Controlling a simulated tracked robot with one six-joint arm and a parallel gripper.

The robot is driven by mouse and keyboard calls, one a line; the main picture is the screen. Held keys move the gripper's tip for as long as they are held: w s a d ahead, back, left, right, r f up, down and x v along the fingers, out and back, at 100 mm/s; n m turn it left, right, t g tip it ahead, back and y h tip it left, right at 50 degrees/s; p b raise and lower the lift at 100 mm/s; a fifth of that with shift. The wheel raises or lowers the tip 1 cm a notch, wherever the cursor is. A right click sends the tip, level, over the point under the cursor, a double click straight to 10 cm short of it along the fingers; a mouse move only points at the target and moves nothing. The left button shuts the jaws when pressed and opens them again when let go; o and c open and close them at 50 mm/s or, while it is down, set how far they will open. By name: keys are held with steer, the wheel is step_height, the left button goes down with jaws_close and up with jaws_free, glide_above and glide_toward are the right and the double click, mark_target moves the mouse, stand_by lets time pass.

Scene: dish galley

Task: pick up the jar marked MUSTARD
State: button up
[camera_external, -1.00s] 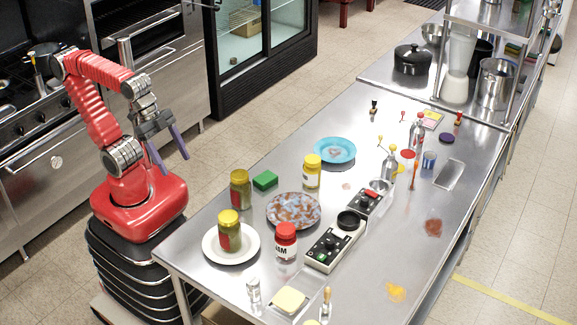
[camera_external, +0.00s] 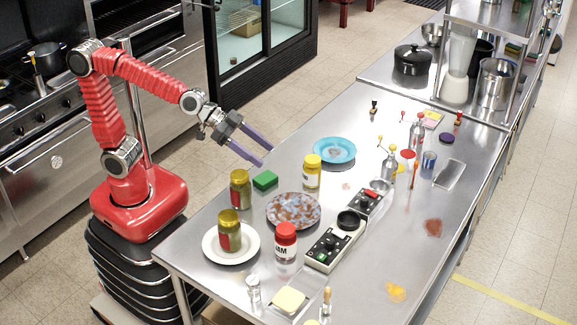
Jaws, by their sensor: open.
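A yellow-lidded jar with a pale label (camera_external: 312,174) stands upright beside the blue plate; its lettering is too small to read. Two other yellow-lidded jars have greenish contents: one stands by the green sponge (camera_external: 240,190), the other on a white plate (camera_external: 229,233) with a red patch on its side. I cannot read MUSTARD on any of them. A red-lidded jar (camera_external: 285,243) reads JAM. My gripper (camera_external: 267,155) is open and empty, its purple fingers pointing right and down, above the table's left edge, left of the pale-labelled jar and apart from it.
A green sponge (camera_external: 265,180), speckled plate (camera_external: 293,198) and blue plate (camera_external: 335,150) lie close to the jars. A control box (camera_external: 333,246), metal bottles and small tools stand further right. The white plate (camera_external: 254,254) is at the near left. Bare steel lies beyond the blue plate.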

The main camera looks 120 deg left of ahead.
steer(key=w+a+f+n+y, duration=0.1)
steer(key=w+a+n+y, duration=0.15)
steer(key=a, duration=0.85)
steer(key=n+g+y, duration=0.1)
steer(key=n+y, duration=0.2)
steer(key=y, duration=0.2)
glide_above(310, 159)
steer(key=s+d, duration=0.1)
steer(key=s, duration=0.1)
step_height(310, 159, down, 2)
steer(key=shift+m, duration=0.25)
steer(key=f, duration=1.4)
steer(key=shift+w+d+f, duration=0.25)
steer(key=shift+d+f, duration=0.15)
steer(key=shift+x, duration=1.15)
steer(key=shift+x, duration=2.6)
steer(key=shift+f, duration=0.1)
steer(key=shift+c, duration=0.4)
